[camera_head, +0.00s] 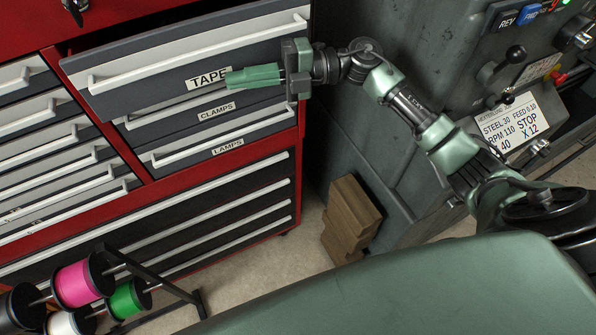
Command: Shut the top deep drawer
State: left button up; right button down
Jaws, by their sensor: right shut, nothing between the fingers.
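The top deep drawer (130,92), grey with a long white bar handle and a TAPE label, stands pulled out from the red tool cabinet (225,172). A dark gap shows behind its upper edge, and its front overhangs the drawers below. My right gripper (230,78) is shut and empty, its green fingers pointing left across the drawer front beside the TAPE label, below the handle. I cannot tell whether the fingers touch the front. My left gripper is not in view.
The drawers labelled CLAMPS (217,112) and LAMPS (228,146) lie below. A rack with colored spools (83,284) stands at lower left. A grey machine (420,50) is to the right, with wooden blocks (350,218) on the floor beside it.

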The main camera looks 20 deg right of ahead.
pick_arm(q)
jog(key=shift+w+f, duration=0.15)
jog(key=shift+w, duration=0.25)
pick_arm(e)
jog(key=shift+w, duration=0.45)
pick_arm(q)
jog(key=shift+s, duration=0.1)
